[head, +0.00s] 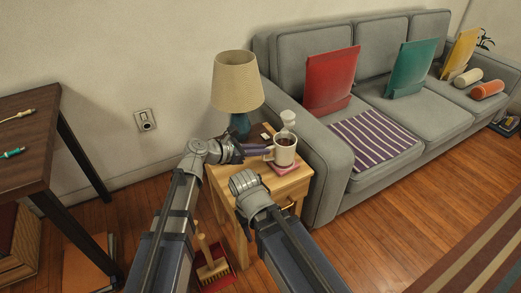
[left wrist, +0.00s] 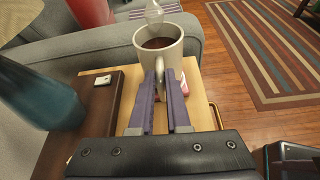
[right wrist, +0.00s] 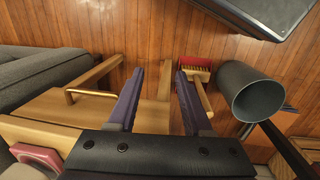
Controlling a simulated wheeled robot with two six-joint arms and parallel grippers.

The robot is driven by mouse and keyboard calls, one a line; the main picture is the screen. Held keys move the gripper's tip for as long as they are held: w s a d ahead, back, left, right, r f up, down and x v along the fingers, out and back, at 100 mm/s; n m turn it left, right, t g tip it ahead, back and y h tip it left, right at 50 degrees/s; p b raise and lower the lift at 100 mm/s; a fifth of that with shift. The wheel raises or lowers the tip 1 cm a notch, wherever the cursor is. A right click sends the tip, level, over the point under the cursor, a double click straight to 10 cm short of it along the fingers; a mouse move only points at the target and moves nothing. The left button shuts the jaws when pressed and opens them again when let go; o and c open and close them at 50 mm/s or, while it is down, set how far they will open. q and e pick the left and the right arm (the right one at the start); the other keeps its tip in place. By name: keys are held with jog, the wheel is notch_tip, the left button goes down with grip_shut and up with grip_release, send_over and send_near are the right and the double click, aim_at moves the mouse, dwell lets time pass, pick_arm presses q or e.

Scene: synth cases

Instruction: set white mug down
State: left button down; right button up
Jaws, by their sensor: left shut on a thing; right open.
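The white mug (head: 285,156), with dark liquid inside, is upright at the right side of the wooden side table, over a pink-red coaster (head: 287,173). I cannot tell whether its base touches the coaster. My left gripper (head: 265,149) is shut on the mug's handle. The left wrist view shows the mug (left wrist: 166,56) straight ahead and the gripper's fingers (left wrist: 164,88) on either side of the handle. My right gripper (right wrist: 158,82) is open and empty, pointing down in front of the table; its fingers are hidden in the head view. The coaster (right wrist: 38,156) also shows in the right wrist view.
A grey sofa (head: 325,150) borders the right. A brush (right wrist: 197,72) and a dark bin (right wrist: 250,92) are on the floor.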

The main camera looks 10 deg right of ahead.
pick_arm(q)
jog(key=shift+f+b, duration=0.5)
jog(key=shift+b, duration=0.05)
jog(key=c, duration=0.8)
grip_release()
jog(key=p+v, duration=0.3)
jog(key=v, duration=0.5)
jog(key=shift+d, duration=0.1)
